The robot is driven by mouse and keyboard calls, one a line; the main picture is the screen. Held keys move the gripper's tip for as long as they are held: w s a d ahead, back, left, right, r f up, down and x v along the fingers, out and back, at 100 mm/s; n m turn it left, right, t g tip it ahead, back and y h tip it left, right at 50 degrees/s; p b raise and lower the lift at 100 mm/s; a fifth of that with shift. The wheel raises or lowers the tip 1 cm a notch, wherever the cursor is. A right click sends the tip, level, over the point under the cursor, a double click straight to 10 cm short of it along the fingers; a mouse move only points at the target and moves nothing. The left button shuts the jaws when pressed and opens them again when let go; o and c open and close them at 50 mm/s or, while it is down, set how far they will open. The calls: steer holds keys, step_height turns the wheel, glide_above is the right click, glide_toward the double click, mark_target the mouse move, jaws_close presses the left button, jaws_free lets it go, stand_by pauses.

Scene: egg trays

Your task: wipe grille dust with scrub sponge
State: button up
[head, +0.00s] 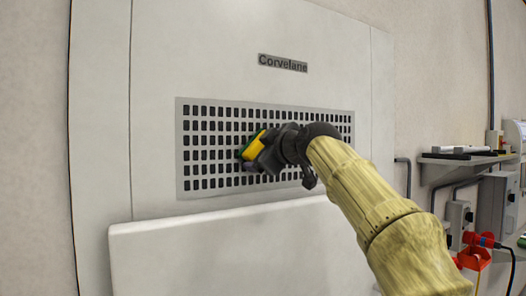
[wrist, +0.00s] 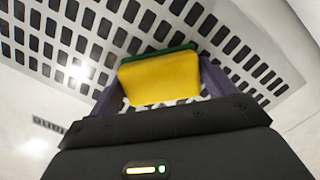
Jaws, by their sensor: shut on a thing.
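The grille (head: 215,150) is a light metal panel with rows of dark slots, set in a white cabinet front; it also fills the upper part of the wrist view (wrist: 70,45). The scrub sponge (head: 252,147) is yellow with a green scrub side, and shows large in the wrist view (wrist: 160,78). My gripper (head: 256,155) is shut on the sponge, one purple-grey finger on each side in the wrist view (wrist: 160,85). The green side faces the grille, near its middle. I cannot tell for sure whether it touches. No dust is clearly visible on the grille.
A white ledge or panel (head: 220,240) juts out below the grille. A label reading Corvelane (head: 283,63) is above it. At the right are a shelf (head: 455,160) with items, grey boxes (head: 493,203), a red plug (head: 478,239) and pipes. The wall left of the cabinet is bare.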

steer(key=shift+w+d, duration=0.5)
steer(key=shift+d, duration=0.2)
steer(key=shift+w+d, duration=0.5)
steer(key=shift+d, duration=0.15)
steer(key=shift+d, duration=0.1)
steer(key=shift+w+d+p, duration=0.2)
steer(key=shift+w+d, duration=0.3)
steer(key=shift+d, duration=0.2)
steer(key=shift+w+d+p, duration=0.15)
steer(key=shift+w+d, duration=0.3)
steer(key=shift+d, duration=0.25)
steer(key=shift+w+d+p, duration=0.3)
steer(key=shift+w+d, duration=0.2)
steer(key=shift+d, duration=0.25)
steer(key=shift+w+d+p, duration=0.25)
steer(key=shift+w+d, duration=0.25)
steer(key=shift+d, duration=0.2)
steer(key=shift+w+d+p, duration=0.35)
steer(key=shift+w+d, duration=0.15)
steer(key=shift+d, duration=0.25)
steer(key=shift+w+d+p, duration=0.3)
steer(key=shift+w+d, duration=0.15)
steer(key=shift+d, duration=0.25)
